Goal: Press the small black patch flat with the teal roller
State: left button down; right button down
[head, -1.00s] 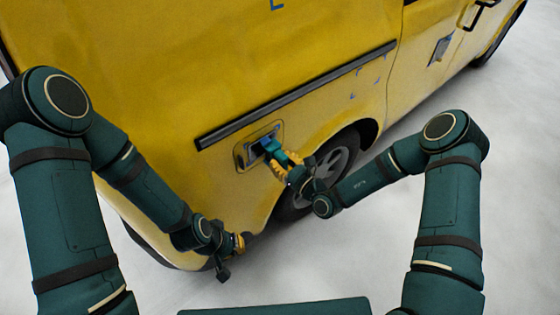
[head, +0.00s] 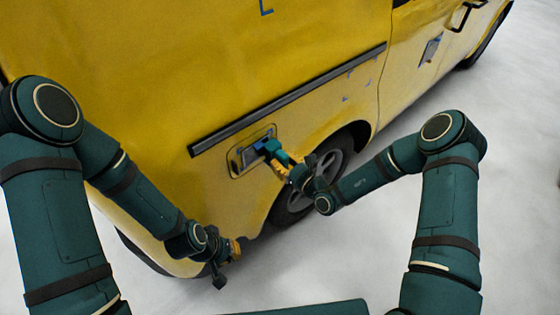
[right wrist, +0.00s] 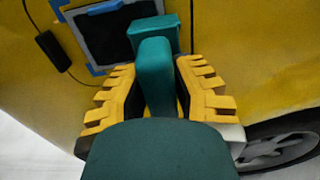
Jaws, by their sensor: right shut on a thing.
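The small black patch (right wrist: 103,38) is a dark panel with blue tape at its edges, on the yellow van side in the right wrist view. In the head view the patch (head: 248,157) is partly hidden by the roller. My right gripper (head: 291,170) is shut on the teal roller (head: 276,153). In the right wrist view the roller (right wrist: 155,75) stands between the yellow fingers, its head over the patch's right edge. I cannot tell whether it touches. My left gripper (head: 237,248) is low by the van's lower edge; its jaws are too small to read.
The yellow van (head: 130,70) fills the upper left. A black trim strip (head: 290,98) runs above the patch. A wheel (head: 310,180) is right behind my right gripper. A small black item on a cord (right wrist: 53,50) hangs left of the patch. The pale floor is clear at right.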

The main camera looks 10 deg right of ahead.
jog(key=shift+w+d, duration=0.25)
jog(key=shift+d, duration=0.05)
jog(key=shift+p+v, duration=0.6)
jog(key=shift+v, duration=0.65)
jog(key=shift+p+v, duration=0.65)
jog(key=shift+v, duration=1.6)
pick_arm(q)
notch_tip(320, 180, up, 2)
jog(key=shift+r, duration=0.25)
jog(key=shift+w+a+f, duration=0.1)
jog(key=shift+w, duration=0.55)
pick_arm(e)
jog(key=s+d+r+h, duration=0.1)
jog(key=s+d+r, duration=0.1)
jog(key=r, duration=0.3)
jog(key=s+d+r+m+t+h, duration=0.1)
jog(key=s+d+r, duration=0.2)
jog(key=d+r, duration=0.1)
jog(key=shift+s+d+r+m, duration=0.2)
jog(key=shift+d+r+m, duration=0.1)
jog(key=shift+r, duration=0.2)
